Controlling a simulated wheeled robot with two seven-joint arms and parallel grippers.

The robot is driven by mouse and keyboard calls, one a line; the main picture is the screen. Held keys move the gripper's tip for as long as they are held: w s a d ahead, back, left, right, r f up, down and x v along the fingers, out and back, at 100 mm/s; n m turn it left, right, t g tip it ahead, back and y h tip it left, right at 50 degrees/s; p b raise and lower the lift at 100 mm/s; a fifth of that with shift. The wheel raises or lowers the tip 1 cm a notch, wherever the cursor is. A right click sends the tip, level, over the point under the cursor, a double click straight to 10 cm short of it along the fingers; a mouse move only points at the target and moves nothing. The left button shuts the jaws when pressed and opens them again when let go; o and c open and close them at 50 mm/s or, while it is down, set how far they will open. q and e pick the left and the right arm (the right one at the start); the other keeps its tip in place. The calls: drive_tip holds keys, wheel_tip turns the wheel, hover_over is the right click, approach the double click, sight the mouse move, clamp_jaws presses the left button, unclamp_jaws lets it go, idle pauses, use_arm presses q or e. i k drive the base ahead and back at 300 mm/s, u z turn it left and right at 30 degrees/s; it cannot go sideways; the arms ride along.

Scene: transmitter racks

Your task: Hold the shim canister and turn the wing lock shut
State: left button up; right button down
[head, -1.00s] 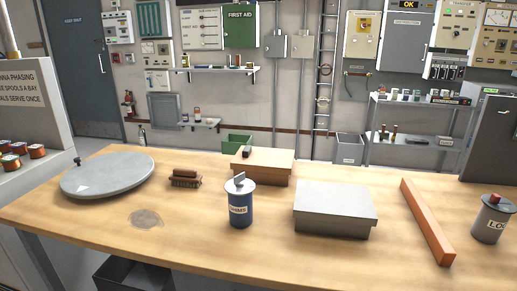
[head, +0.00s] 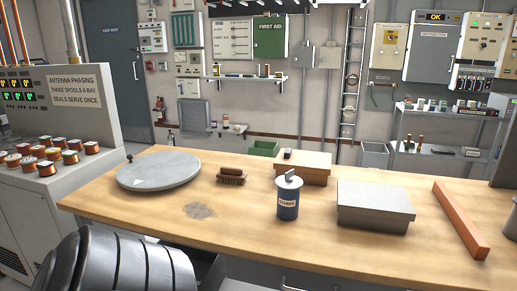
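The blue shim canister (head: 288,207) stands upright on the wooden workbench, near the middle of the view. It has a pale lid and a white label whose small print is hard to read. The grey wing lock (head: 290,175) sticks up from the top of its lid. Nothing is touching the canister. Neither of my grippers is in view. A dark ribbed part, which looks like one of my arm links, shows at the bottom left, well apart from the canister.
A console with copper spools (head: 72,158) stands left. The bench front around the canister is clear.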

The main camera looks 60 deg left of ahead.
sight(289, 176)
drive_tip(key=k, duration=0.4)
drive_tip(key=u, duration=1.3)
